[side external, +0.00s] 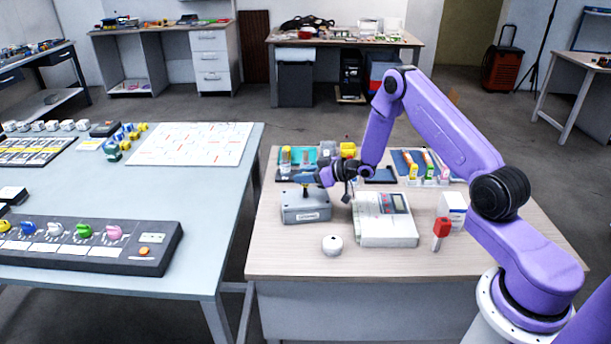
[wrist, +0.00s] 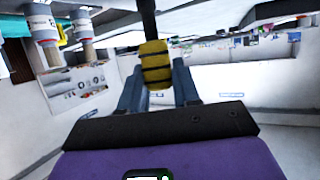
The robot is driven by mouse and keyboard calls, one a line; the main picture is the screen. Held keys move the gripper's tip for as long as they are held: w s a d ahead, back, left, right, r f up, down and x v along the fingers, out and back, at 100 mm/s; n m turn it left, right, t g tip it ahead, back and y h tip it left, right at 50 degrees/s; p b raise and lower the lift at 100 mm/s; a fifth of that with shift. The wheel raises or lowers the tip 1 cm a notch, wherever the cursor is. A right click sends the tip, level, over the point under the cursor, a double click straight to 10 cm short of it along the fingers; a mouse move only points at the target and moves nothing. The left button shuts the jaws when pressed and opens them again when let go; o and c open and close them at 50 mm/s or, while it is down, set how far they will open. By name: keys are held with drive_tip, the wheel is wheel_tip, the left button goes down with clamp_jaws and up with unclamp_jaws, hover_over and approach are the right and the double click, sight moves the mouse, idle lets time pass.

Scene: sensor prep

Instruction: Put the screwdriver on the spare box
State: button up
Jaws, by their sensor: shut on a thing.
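My gripper (side external: 308,179) reaches left, roughly level, just above the grey box (side external: 306,207), which is probably the spare box. In the wrist view my gripper (wrist: 156,80) has its two blue-grey fingers on either side of the screwdriver's yellow-and-black handle (wrist: 155,62), shut on it. A dark shaft runs from the handle to the top edge of that view. In the side view the screwdriver is small and mostly hidden by the fingers; a dark part shows between them and the box lid. I cannot tell whether it touches the lid.
A white case or meter (side external: 386,220) stands right of the grey box. A round white object (side external: 332,244) lies in front. Bottles and trays line the back. The table front (side external: 385,262) is clear.

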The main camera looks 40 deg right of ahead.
drive_tip(key=shift+f, duration=0.15)
drive_tip(key=o, duration=1.1)
drive_tip(key=shift+c, duration=0.2)
